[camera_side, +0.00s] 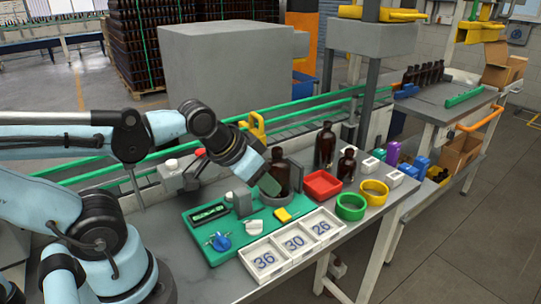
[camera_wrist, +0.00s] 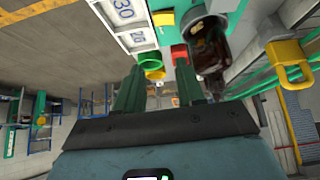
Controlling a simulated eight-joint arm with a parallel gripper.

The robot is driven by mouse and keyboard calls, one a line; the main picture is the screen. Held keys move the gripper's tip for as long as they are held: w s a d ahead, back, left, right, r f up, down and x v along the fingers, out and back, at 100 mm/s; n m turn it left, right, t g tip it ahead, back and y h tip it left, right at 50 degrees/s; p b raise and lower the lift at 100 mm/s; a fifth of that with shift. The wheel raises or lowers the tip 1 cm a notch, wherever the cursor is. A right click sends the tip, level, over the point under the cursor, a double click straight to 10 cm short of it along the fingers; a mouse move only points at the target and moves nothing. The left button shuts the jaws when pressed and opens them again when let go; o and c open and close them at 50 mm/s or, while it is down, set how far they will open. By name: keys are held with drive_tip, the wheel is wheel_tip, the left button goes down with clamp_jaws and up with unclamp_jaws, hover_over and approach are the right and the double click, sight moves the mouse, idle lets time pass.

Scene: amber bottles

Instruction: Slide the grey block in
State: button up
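An amber bottle (camera_side: 279,172) stands at the board's far right corner against a grey upright fixture (camera_side: 296,177). My gripper (camera_side: 270,184) hangs tilted above the board, its green fingertips in front of the bottle in the side view. In the wrist view the two fingers of my gripper (camera_wrist: 158,82) are apart with nothing seen between them. The bottle (camera_wrist: 207,45) shows there, to the right of the fingers. I cannot pick out the grey block in the wrist view.
The board carries a display (camera_side: 208,214), a blue knob (camera_side: 220,242), a white knob (camera_side: 254,227) and a yellow block (camera_side: 282,215). Numbered white trays (camera_side: 295,243), a red tray (camera_side: 323,185), green ring (camera_side: 351,206) and yellow ring (camera_side: 374,192) lie right. More bottles (camera_side: 325,146) stand behind.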

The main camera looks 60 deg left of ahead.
sight(241, 192)
drive_tip(key=o, duration=0.4)
drive_tip(key=shift+a, duration=0.3)
drive_tip(key=shift+o, duration=0.2)
drive_tip(key=s+a+r+g, duration=0.2)
drive_tip(key=s+a, duration=0.3)
drive_tip(key=a, duration=0.3)
drive_tip(key=shift+s+r+g, duration=0.2)
drive_tip(key=shift+r+g, duration=0.1)
drive_tip(key=shift+r, duration=0.45)
drive_tip(key=shift+x, duration=5.95)
